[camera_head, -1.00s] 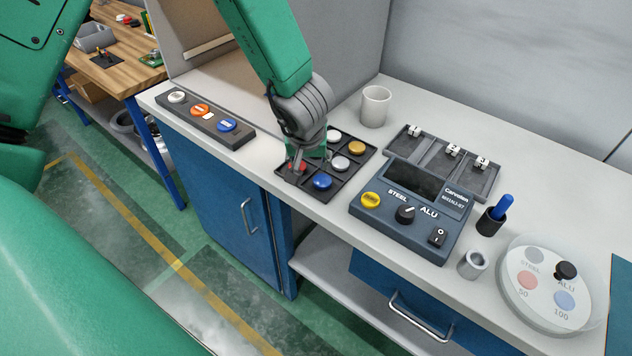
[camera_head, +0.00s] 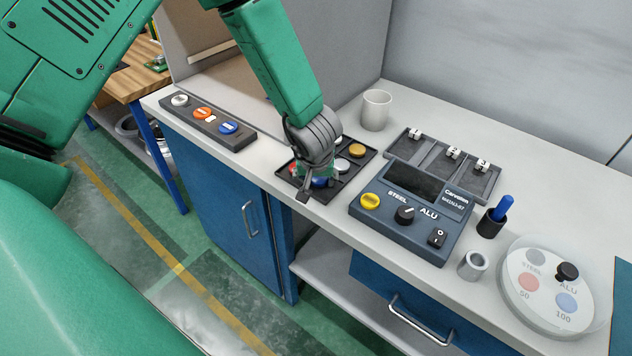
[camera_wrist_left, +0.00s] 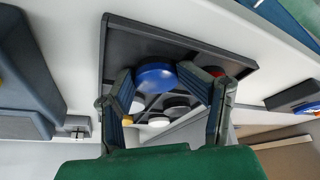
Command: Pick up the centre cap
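Several round caps lie in the dark compartment tray (camera_head: 359,172) on the bench. A blue cap (camera_head: 321,182) sits in it under my left gripper (camera_head: 312,191), partly hidden by the fingers. In the left wrist view the blue cap (camera_wrist_left: 155,75) shows between and beyond the fingers of my open left gripper (camera_wrist_left: 165,92); no contact is clear. A yellow cap (camera_head: 357,151) and a pale cap (camera_head: 342,166) show to the right. A red cap (camera_wrist_left: 217,72) is beside the right finger in the wrist view. My right gripper is not in view.
A strip with white, orange and blue caps (camera_head: 206,120) lies left of the tray.

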